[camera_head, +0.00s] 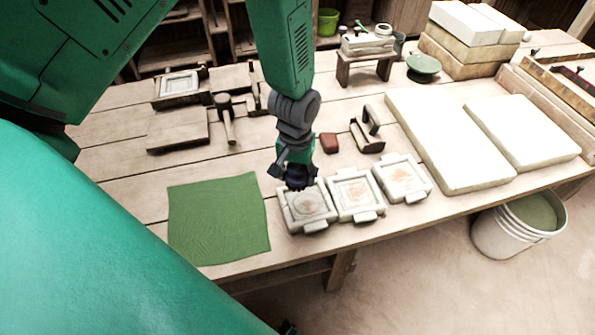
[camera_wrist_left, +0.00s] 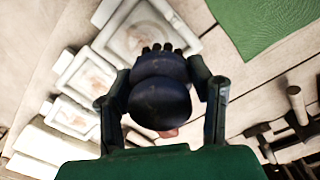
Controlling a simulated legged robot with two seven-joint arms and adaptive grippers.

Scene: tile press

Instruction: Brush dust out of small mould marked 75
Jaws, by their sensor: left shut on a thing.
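Three small pale square moulds lie in a row near the table's front edge: the left mould (camera_head: 311,210) beside the green cloth, the middle mould (camera_head: 355,192) and the right mould (camera_head: 403,177). Reddish dust shows in the middle and right ones; the left one looks greyer. I cannot read any number. My left gripper (camera_head: 294,171) is shut on a dark round brush (camera_head: 299,183), over the back edge of the left mould. In the left wrist view the brush (camera_wrist_left: 160,98) sits between the fingers, its tufts overlapping the left mould (camera_wrist_left: 125,45). Contact is unclear. My right gripper (camera_head: 288,328) barely shows at the bottom edge.
A green cloth (camera_head: 218,218) lies left of the moulds. A mallet (camera_head: 227,120), a wooden board (camera_head: 178,130), a red block (camera_head: 329,143) and a handled tool (camera_head: 368,131) lie behind. White slabs (camera_head: 448,140) fill the right side. A bucket (camera_head: 518,225) stands on the floor.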

